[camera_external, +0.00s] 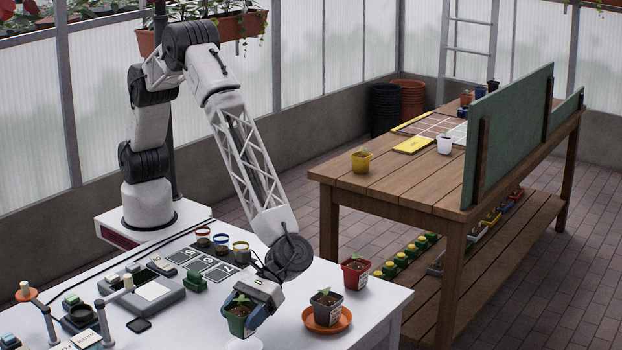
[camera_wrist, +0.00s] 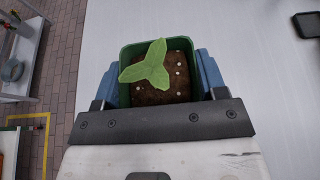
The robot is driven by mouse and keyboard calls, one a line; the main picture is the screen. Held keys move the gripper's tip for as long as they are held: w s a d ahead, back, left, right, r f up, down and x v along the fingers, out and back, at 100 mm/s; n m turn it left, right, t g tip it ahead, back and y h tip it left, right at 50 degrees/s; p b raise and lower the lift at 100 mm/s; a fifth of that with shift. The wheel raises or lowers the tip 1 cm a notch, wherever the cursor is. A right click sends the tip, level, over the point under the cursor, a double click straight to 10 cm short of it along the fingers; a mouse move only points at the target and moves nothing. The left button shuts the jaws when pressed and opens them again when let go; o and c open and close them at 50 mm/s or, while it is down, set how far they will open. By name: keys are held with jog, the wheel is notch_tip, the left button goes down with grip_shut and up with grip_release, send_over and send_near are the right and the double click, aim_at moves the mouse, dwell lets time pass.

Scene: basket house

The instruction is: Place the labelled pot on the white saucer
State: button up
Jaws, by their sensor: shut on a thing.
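My gripper (camera_external: 250,314) is shut on a green pot (camera_external: 238,326) with dark soil and a seedling. In the wrist view the green pot (camera_wrist: 127,62) sits upright between the two blue fingers, and no label shows on it. The white saucer (camera_external: 244,344) is partly visible at the bottom edge of the external view, just below the green pot; I cannot tell whether they touch. A dark grey pot (camera_external: 326,309) with a pale label stands on an orange saucer (camera_external: 343,324) to the right. A red pot (camera_external: 355,272) with a pale label stands behind it.
Number tiles (camera_external: 208,264), small round tubs (camera_external: 203,239) and a grey device (camera_external: 150,295) stand on the white table (camera_external: 380,300) to the left of my gripper. A wooden bench (camera_external: 400,190) with a yellow pot (camera_external: 361,161) and a white pot (camera_external: 444,145) stands behind right.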

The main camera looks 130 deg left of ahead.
aim_at(244, 326)
dwell(0.4)
jog(key=shift+f, duration=1.7)
jog(key=shift+f, duration=0.15)
jog(key=o, duration=1)
jog(key=shift+a+r, duration=0.15)
jog(key=shift+r, duration=0.05)
jog(key=v, duration=1.1)
jog(key=shift+a, duration=0.35)
jog(key=shift+r, duration=0.1)
